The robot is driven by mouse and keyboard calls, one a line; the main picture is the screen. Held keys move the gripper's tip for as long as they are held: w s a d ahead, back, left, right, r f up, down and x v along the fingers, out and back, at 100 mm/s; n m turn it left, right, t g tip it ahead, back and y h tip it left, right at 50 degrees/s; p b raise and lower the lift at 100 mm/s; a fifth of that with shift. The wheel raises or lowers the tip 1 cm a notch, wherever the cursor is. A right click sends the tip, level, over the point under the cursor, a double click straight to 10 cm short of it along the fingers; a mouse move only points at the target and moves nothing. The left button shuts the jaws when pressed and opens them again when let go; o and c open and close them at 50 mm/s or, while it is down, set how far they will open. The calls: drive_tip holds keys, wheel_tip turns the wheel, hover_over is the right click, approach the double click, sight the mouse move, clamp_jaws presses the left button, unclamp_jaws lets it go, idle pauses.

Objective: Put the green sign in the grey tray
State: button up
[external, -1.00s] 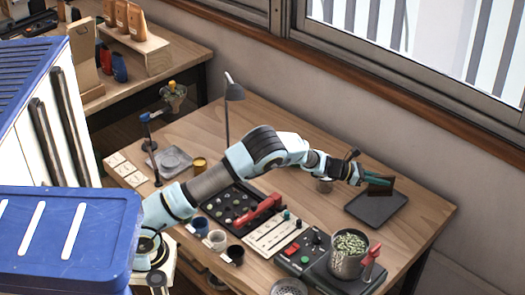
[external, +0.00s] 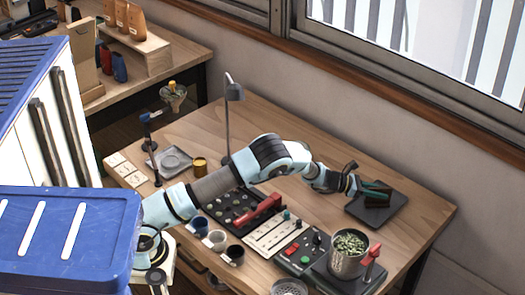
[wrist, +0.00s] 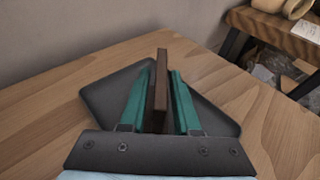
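The sign (wrist: 161,85) shows as a dark brown board, seen nearly edge-on in the wrist view; I see no green face on it. In the external view the sign (external: 377,201) is low over the grey tray, apparently resting on it. The dark grey tray (wrist: 105,95) lies flat on the table, and it also shows in the external view (external: 392,215). My gripper (wrist: 161,78) has teal fingers on either side of the sign, with narrow gaps between them and it. The gripper looks open around the sign. The sign's lower edge is hidden.
A metal pot of green beans (external: 349,252) and a red-handled device (external: 370,262) stand in front of the tray. Control panels (external: 275,237) and small cups (external: 217,240) lie to the left. A lamp (external: 232,92) stands behind my arm. The table right of the tray is clear.

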drive_tip(key=shift+o, duration=0.9)
drive_tip(key=shift+r, duration=0.15)
